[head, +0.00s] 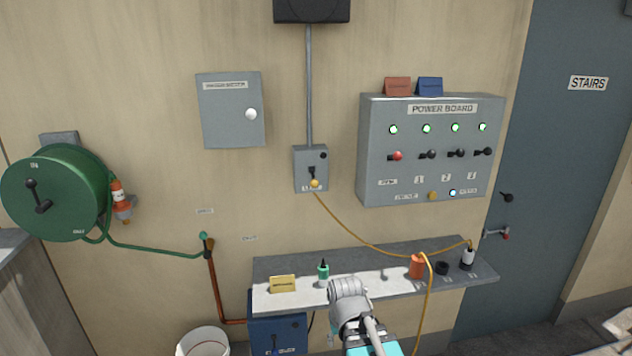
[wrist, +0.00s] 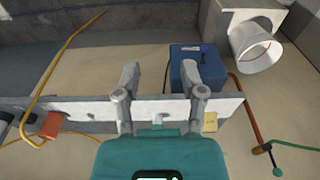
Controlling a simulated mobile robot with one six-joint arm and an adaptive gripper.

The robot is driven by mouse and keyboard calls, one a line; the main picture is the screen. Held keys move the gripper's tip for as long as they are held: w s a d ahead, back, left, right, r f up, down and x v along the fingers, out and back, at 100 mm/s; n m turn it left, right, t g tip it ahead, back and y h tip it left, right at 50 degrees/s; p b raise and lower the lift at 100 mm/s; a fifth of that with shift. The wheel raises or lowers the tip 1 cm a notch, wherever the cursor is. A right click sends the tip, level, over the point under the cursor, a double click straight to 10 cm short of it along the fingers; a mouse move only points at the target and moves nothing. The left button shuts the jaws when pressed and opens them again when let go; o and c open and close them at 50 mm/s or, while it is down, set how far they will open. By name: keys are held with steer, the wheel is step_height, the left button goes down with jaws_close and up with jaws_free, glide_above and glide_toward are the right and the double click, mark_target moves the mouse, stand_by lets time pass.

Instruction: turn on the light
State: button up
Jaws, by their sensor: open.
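A dark fixture (head: 311,10), cut off by the top edge, hangs on the wall; it looks unlit. A grey conduit (head: 309,85) runs from it down to a small grey switch box (head: 310,157). The box has a dark lever (head: 312,172) and a yellow plug (head: 314,184) with a yellow cable. A label below is too small to read. My gripper (head: 348,288) is below the switch box, in front of the shelf, touching nothing I can make out. In the wrist view my gripper (wrist: 160,82) has its fingers apart, with nothing between them.
A shelf (head: 375,275) carries a green bottle, yellow card, orange block and dark items. The power board (head: 430,150) with several green lamps is right; a cabinet (head: 232,110) and green hose reel (head: 60,190) are left. The yellow cable (head: 360,238) droops across the wall.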

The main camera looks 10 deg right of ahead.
steer(key=w+r+t+b, duration=0.1)
steer(key=w+t, duration=0.4)
steer(key=w, duration=0.6)
steer(key=n+t+b, duration=0.2)
steer(key=t+b, duration=0.2)
steer(key=t, duration=1.2)
glide_toward(315, 184)
steer(key=shift+s+f, duration=0.25)
steer(key=shift+f, duration=0.35)
steer(key=shift+w, duration=0.1)
steer(key=p+x, duration=0.5)
steer(key=x, duration=0.8)
steer(key=shift+w+r, duration=0.2)
steer(key=shift+w, duration=0.1)
jaws_close()
